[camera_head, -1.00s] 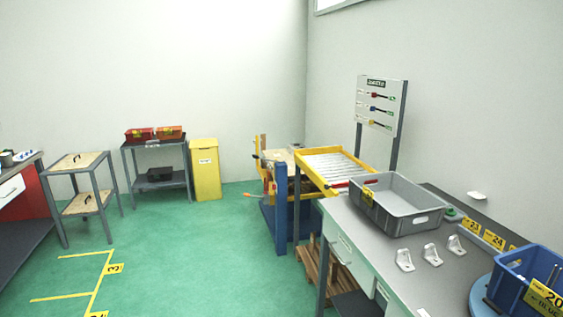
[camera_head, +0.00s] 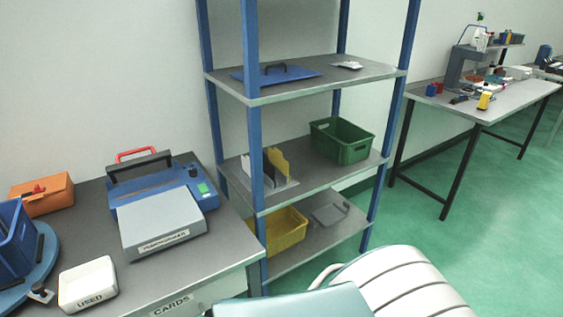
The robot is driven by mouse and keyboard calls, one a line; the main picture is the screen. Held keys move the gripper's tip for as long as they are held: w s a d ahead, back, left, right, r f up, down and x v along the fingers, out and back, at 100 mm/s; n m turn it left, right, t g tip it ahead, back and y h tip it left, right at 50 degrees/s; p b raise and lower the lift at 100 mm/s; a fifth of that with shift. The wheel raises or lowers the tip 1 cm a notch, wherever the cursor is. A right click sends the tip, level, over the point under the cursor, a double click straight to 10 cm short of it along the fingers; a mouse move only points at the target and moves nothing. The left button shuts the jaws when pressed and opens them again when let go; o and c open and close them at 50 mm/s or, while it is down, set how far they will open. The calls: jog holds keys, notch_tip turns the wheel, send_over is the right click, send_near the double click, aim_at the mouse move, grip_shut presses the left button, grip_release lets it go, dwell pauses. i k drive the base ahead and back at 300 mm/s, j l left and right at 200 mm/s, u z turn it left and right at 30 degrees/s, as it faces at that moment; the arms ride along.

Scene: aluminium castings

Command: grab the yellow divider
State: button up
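A yellow divider (camera_head: 278,164) stands upright on the middle board of the blue-posted shelf. It is in a small grey holder (camera_head: 285,184), next to a white divider and a dark grey one to its left. My gripper is not in view.
The shelf (camera_head: 330,172) also bears a green crate (camera_head: 341,141) on the middle board, a yellow crate (camera_head: 284,230) below and a blue lid (camera_head: 275,74) above. A chair (camera_head: 395,285) stands in front. A bench with a blue machine (camera_head: 163,192) is at left. Green floor is free at right.

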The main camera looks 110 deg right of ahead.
aim_at(276, 156)
jog(key=k+z, duration=0.25)
jog(key=z, duration=0.2)
jog(key=k+l+z, duration=0.1)
jog(key=z, duration=0.4)
jog(key=k+z, duration=0.1)
jog(key=z, duration=2.45)
jog(key=l+u, duration=0.35)
jog(key=l, duration=0.5)
jog(key=l+u, duration=0.3)
jog(key=l, duration=0.6)
jog(key=k+l+u, duration=0.1)
jog(key=l+u, duration=0.25)
jog(key=l, duration=0.5)
jog(key=i, duration=0.9)
